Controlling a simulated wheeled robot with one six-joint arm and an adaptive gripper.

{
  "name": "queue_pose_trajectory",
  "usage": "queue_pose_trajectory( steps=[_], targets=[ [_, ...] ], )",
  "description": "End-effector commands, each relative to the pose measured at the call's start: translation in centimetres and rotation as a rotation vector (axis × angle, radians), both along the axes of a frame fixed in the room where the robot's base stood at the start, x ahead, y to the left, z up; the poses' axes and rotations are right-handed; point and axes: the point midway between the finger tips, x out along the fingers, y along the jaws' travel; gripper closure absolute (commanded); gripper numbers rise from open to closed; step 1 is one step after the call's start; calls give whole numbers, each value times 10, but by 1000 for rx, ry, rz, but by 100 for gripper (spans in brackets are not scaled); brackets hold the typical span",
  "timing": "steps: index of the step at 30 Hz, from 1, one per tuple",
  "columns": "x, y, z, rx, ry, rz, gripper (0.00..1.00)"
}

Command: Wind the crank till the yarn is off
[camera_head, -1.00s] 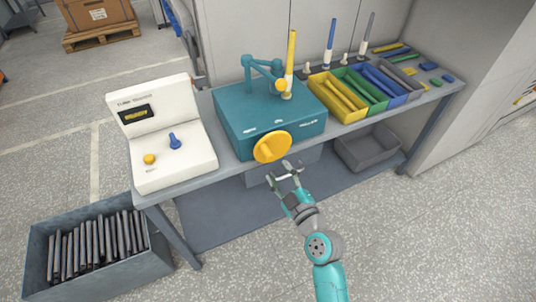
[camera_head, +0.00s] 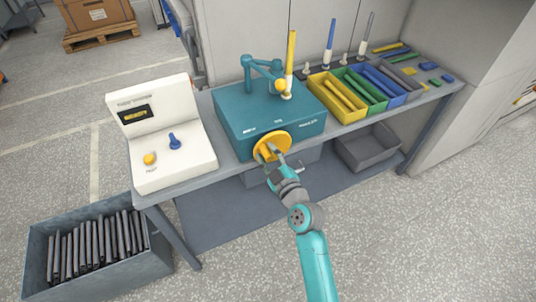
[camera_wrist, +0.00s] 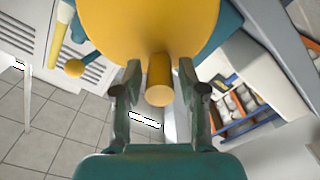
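The crank is a yellow disc (camera_head: 273,144) on the front of the teal winding machine (camera_head: 240,107). Its yellow knob (camera_wrist: 160,80) sticks out toward my gripper (camera_wrist: 158,85). In the wrist view the open fingers stand on either side of the knob, with gaps visible on both sides. In the head view my gripper (camera_head: 272,155) is at the lower right of the disc and hides part of it. A yellow bobbin (camera_head: 291,55) stands upright on the machine beside a teal guide arm with a yellow ball (camera_head: 281,86). I cannot make out any yarn strand.
A white console (camera_head: 172,150) with a blue lever and yellow button stands left of the machine. Yellow, green and blue trays (camera_head: 341,108) of bobbins lie to the right. A grey bin (camera_head: 115,272) of dark rods is on the floor, lower left.

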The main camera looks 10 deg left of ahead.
Motion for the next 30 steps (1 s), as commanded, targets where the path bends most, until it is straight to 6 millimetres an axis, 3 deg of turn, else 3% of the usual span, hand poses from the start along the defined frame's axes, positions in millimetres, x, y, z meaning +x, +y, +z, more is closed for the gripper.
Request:
queue_pose_trajectory(
  steps=[1,3,4,17,30],
  targets=[
    [0,0,0,0,0,0,78],
    [0,0,0,0,0,0,96],
    [0,0,0,0,0,0,100],
    [1,-2,2,51,35,0,100],
    [9,-14,13,343,231,-1,100]
  ],
)
